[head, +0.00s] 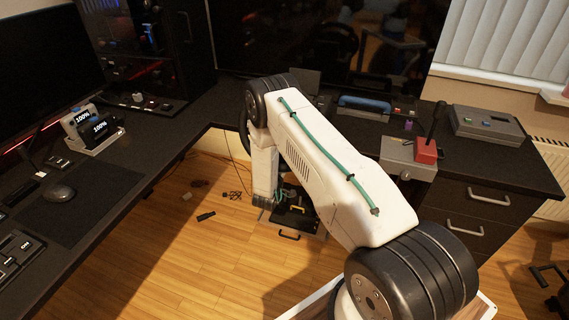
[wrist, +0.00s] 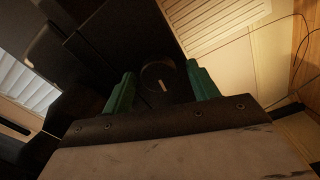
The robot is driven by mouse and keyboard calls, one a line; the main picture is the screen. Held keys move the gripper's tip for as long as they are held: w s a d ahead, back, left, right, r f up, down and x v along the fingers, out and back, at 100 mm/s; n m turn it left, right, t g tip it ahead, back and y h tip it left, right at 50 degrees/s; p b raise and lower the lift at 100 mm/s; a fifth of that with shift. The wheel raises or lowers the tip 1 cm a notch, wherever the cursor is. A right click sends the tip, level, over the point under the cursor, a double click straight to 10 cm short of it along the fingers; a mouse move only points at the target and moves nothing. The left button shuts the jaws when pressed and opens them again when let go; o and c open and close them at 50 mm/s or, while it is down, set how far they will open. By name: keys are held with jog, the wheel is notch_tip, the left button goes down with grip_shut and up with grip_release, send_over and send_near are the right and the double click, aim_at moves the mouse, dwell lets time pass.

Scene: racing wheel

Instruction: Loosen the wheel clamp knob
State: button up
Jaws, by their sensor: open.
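In the wrist view, a dark round knob (wrist: 153,73) with a pale line mark on its face sits under a dark desk-like body. My gripper (wrist: 160,69) shows two green fingers that stand apart, one on each side of the knob. The knob lies between the fingertips in the picture; I see gaps and no clear contact, and the depth is hard to judge. In the head view, my white arm hides the gripper and the knob.
The dark desk (head: 215,105) runs along the left and back. A shifter with a red base (head: 427,151) stands at the right desk edge, above drawers (head: 478,196). A pedal-like unit (head: 297,220) lies on the wooden floor below.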

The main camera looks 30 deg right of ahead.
jog(key=v, duration=0.7)
jog(key=shift+s+a, duration=0.25)
jog(key=shift+a, duration=0.1)
